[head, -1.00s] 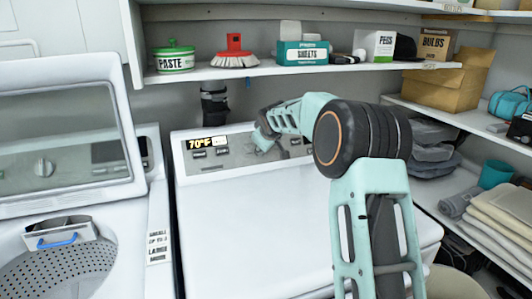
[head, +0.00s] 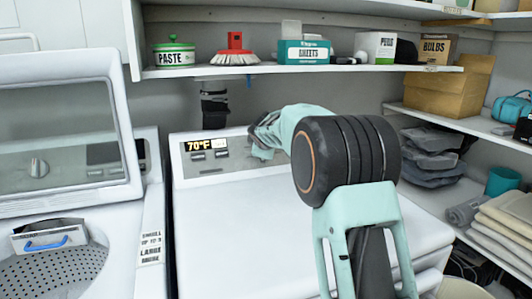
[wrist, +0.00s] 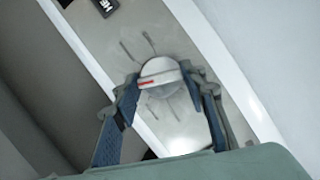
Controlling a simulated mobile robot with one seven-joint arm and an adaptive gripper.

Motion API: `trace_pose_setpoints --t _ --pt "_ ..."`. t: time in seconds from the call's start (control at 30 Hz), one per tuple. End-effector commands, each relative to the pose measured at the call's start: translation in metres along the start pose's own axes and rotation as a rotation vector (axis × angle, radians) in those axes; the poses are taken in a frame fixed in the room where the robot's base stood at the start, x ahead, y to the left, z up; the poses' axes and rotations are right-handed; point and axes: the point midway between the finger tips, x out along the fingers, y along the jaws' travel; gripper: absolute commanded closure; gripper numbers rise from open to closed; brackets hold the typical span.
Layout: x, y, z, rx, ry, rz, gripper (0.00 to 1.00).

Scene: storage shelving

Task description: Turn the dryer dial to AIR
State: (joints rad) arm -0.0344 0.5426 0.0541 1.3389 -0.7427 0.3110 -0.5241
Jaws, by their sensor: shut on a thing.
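The dryer (head: 255,215) is white, with a grey control panel (head: 215,165) at its back. The dial (wrist: 162,72) shows in the wrist view as a round, pale knob with a red mark on its face, and short dark lines are printed on the panel around it. My gripper (wrist: 160,86) has one finger on each side of the dial and is shut on it. In the head view my gripper (head: 264,137) is at the panel, and my arm hides the dial and the panel's right part. I cannot read an AIR label.
A washer (head: 60,130) with its lid raised stands at the left. A shelf (head: 290,70) with a paste tub, a brush and boxes runs above the dryer. Shelves at the right hold folded cloth (head: 505,225) and a cardboard box (head: 450,90). The dryer top is clear.

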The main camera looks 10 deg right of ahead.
Motion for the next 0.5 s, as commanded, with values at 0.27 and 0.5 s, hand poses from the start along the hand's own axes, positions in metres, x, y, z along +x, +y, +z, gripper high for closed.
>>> trace_pose_setpoints --t 0.27,0.5 --pt "0.0003 -0.0004 0.0008 -0.005 -0.001 0.001 0.85" --pt "0.0003 -0.0003 0.0009 -0.005 -0.002 0.001 0.49"
